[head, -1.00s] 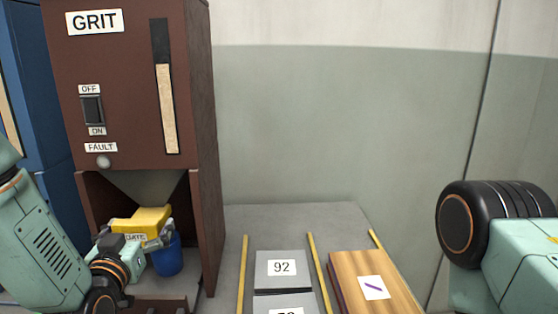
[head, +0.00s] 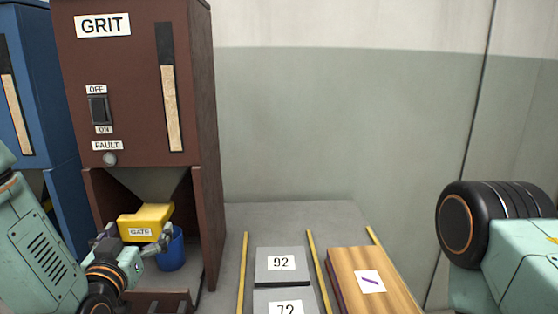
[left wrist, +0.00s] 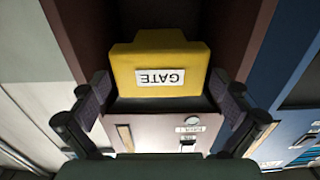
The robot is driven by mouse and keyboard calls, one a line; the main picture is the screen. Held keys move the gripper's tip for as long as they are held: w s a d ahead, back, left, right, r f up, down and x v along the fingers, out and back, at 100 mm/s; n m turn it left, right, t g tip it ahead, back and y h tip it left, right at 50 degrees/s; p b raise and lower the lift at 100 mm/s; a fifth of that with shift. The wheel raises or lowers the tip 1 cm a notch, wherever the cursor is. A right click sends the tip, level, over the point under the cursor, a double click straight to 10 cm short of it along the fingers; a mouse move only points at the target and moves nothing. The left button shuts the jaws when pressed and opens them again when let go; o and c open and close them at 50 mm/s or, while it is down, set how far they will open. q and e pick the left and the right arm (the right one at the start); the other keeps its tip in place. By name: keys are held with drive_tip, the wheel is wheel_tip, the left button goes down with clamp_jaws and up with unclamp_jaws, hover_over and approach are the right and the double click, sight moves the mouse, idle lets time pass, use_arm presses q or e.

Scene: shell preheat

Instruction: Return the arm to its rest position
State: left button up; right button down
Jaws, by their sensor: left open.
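My left arm comes in from the left in the head view. Its gripper (head: 137,246) is open and empty, in front of the yellow block labelled GATE (head: 154,217) under the brown GRIT hopper (head: 140,90). In the left wrist view, the fingers of the gripper (left wrist: 158,92) are spread wide on either side of the yellow GATE block (left wrist: 160,58); I cannot tell how far off it is. A blue cup (head: 172,252) stands below the block, partly hidden by a finger. Part of my right arm shows at the right, but its gripper is out of view.
A blue hopper (head: 38,95) stands at the far left. On the grey table (head: 285,218) lie grey plates marked 92 (head: 262,275) and 72 (head: 262,307), a wooden board (head: 350,263) and yellow strips (head: 317,270). The table behind them is clear.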

use_arm(q)
drive_tip(key=s, duration=0.6)
drive_tip(key=w, duration=0.7)
drive_tip(key=shift+w, duration=0.2)
